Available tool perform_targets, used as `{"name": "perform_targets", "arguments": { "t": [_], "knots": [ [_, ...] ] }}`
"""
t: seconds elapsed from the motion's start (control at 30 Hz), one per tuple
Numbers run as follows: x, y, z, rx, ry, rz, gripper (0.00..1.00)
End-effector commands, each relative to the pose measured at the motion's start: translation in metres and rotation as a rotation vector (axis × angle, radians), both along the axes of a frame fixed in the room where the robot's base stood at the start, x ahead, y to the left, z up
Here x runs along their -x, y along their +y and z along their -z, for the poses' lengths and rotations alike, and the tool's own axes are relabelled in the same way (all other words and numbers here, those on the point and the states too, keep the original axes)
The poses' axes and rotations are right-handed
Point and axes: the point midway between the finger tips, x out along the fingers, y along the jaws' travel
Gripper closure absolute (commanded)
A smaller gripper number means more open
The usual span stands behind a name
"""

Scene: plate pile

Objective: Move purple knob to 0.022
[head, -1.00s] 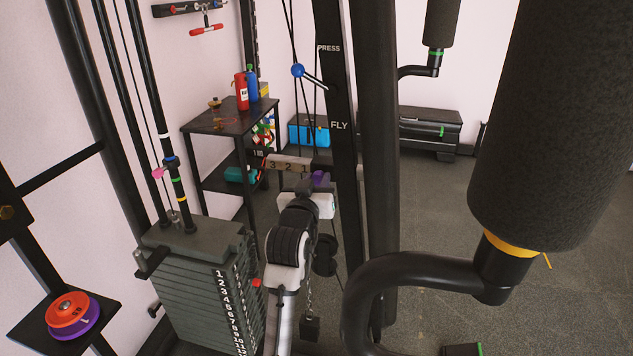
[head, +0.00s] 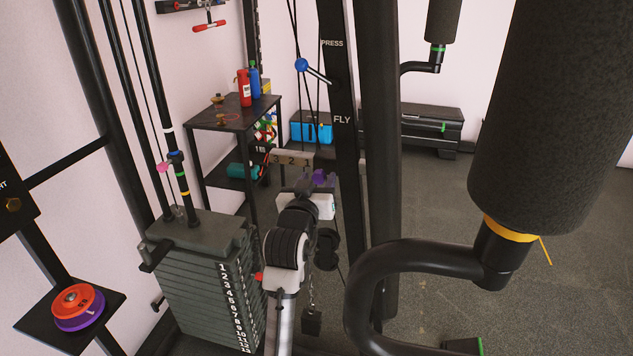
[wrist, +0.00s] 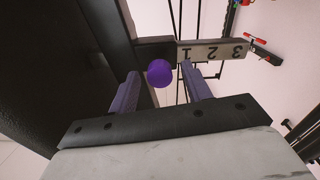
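The purple knob (wrist: 159,73) is a round ball in the wrist view, at the end of a dark block beside a pale scale strip (wrist: 212,52) marked 1, 2, 3. The strip also shows in the head view (head: 291,159). My gripper (wrist: 160,69) is open, with its two purple-grey fingers apart. The knob appears in the gap at the fingertips, without visible contact; its depth between them is unclear. In the head view my gripper (head: 322,178) is just right of the strip, by the black upright, and the knob cannot be told apart from the purple fingers.
A black upright (head: 340,120) marked PRESS and FLY stands right of my gripper. A blue-ended lever (head: 302,65) is above. A curved black bar (head: 400,260) with a padded roller (head: 550,110) fills the right. A weight stack (head: 205,285) stands left of my arm.

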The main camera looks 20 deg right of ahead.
Motion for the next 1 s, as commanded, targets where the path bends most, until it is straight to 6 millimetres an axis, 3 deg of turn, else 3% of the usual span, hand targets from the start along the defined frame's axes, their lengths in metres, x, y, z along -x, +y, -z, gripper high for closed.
{"name": "perform_targets", "arguments": {
  "t": [0.27, 0.7, 0.77, 1.0],
  "knots": [
    [0.010, 0.007, 0.001, 0.002, -0.002, 0.000, 0.51],
    [0.094, 0.064, 0.003, 0.001, -0.003, -0.003, 0.51],
    [0.097, 0.066, -0.004, 0.000, 0.006, 0.000, 0.51],
    [0.109, 0.075, -0.003, 0.000, 0.004, -0.001, 0.51]
  ]
}}
